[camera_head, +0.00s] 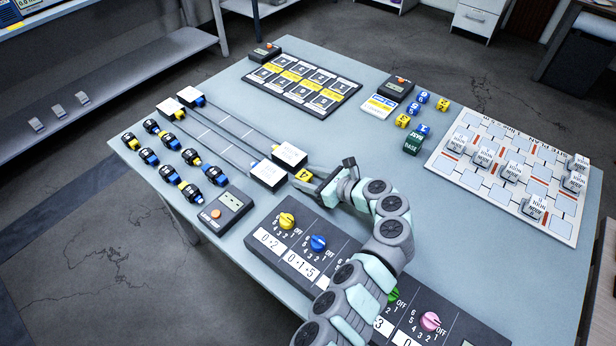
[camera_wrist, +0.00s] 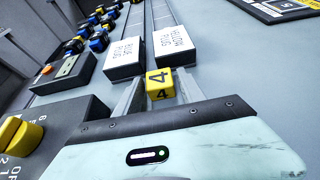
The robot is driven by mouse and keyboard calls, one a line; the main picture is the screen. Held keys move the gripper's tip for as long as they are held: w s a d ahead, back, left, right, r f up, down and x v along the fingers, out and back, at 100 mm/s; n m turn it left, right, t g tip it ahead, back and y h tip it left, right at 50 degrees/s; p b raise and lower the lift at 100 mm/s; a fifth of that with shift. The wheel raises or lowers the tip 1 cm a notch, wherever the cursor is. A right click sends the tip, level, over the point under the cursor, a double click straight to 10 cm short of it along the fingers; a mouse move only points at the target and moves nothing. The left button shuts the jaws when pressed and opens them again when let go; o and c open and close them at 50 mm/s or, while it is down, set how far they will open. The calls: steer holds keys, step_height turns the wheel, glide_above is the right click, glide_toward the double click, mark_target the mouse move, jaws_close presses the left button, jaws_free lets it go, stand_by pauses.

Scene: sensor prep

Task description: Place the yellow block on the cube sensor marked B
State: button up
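The yellow block (camera_head: 304,175) bears a black 4 and is close to the near end of a white-topped box. In the wrist view the block (camera_wrist: 160,86) sits between the two fingers of my gripper (camera_wrist: 160,90), which appear to press on its sides. In the head view my gripper (camera_head: 311,183) reaches in from the right, low over the table. I cannot tell whether the block touches the table. No cube sensor with a readable B can be made out; small grey boxes with orange buttons (camera_head: 228,204) stand on the table.
White boxes labelled for blue plug (camera_wrist: 125,55) and yellow plug (camera_wrist: 178,47) stand just beyond the block. A dial panel (camera_head: 300,262) lies in front. Blue and yellow cubes (camera_head: 402,120) and a green block (camera_head: 413,142) stand right. The table's middle is clear.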

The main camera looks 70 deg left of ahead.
steer(key=shift+o, duration=0.8)
steer(key=shift+r, duration=0.1)
steer(key=p+v, duration=0.3)
steer(key=v, duration=0.8)
steer(key=shift+a, duration=0.1)
steer(key=shift+o, duration=0.4)
steer(key=shift+w+d+r+p, duration=0.2)
steer(key=shift+w+d+p, duration=0.1)
steer(key=shift+d, duration=0.2)
